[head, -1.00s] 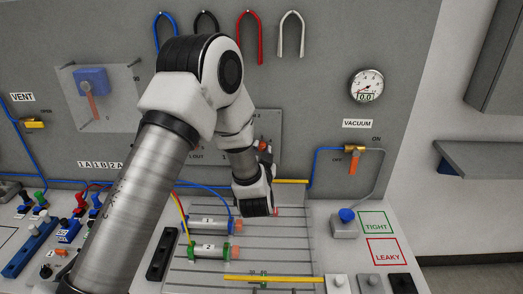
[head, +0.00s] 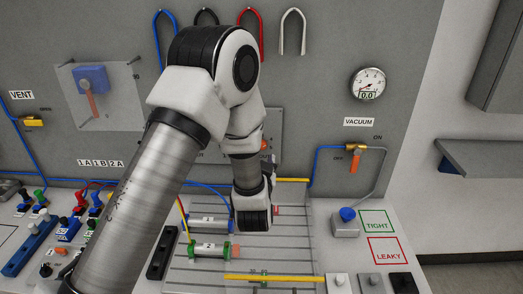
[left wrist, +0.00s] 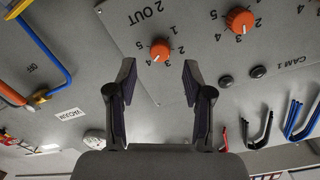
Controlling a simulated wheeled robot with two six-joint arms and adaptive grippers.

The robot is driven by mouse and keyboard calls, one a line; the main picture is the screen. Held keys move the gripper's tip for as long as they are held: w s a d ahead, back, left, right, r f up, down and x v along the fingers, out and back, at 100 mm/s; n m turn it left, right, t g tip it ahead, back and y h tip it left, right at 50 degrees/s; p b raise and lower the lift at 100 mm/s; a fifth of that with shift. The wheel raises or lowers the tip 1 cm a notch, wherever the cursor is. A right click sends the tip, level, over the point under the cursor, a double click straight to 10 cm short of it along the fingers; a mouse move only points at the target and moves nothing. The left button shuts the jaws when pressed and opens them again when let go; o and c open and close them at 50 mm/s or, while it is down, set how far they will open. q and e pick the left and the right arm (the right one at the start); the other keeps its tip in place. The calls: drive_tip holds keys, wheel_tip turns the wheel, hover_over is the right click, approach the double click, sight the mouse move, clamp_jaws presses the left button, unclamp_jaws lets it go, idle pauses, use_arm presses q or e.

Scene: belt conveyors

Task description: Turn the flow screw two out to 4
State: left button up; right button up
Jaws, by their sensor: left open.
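The flow screw marked 2 OUT, an orange knob (left wrist: 160,50), is on the grey panel in the left wrist view, with printed numbers around it. In the head view my left arm covers most of the panel, and the fingers are hidden behind the wrist. My right gripper is not in view.
A second orange knob (left wrist: 239,20) is at upper right of the left wrist view. The vacuum gauge (head: 368,84) and orange-handled valve (head: 355,160) are right of the arm. Cylinders 1 (head: 207,225) and 2 (head: 209,249) lie below. Coloured tubes (head: 292,34) hang above.

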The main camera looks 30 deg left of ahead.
use_arm(q)
drive_tip(key=v, duration=0.7)
drive_tip(key=shift+s, duration=0.15)
